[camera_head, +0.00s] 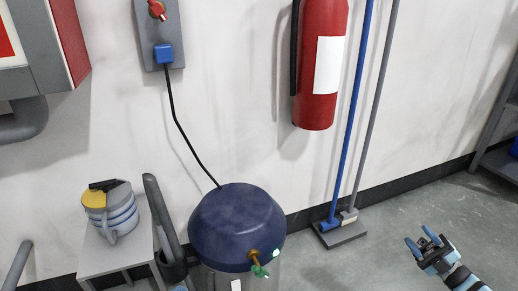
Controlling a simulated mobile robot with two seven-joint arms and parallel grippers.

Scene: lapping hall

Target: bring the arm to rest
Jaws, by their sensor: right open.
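My right gripper (426,248) is at the lower right of the head view, above the grey floor. Its two fingers are apart and nothing shows between them. Its arm comes in from the bottom right corner. My left gripper does not show in this view.
A dark blue domed tank (235,222) with a brass tap stands at the bottom middle. A small grey table (90,262) with a striped jug (112,212) is at the left. A fire extinguisher (312,112) hangs on the wall. A blue-handled mop (350,110) leans beside it. The floor (375,260) around my right gripper is clear.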

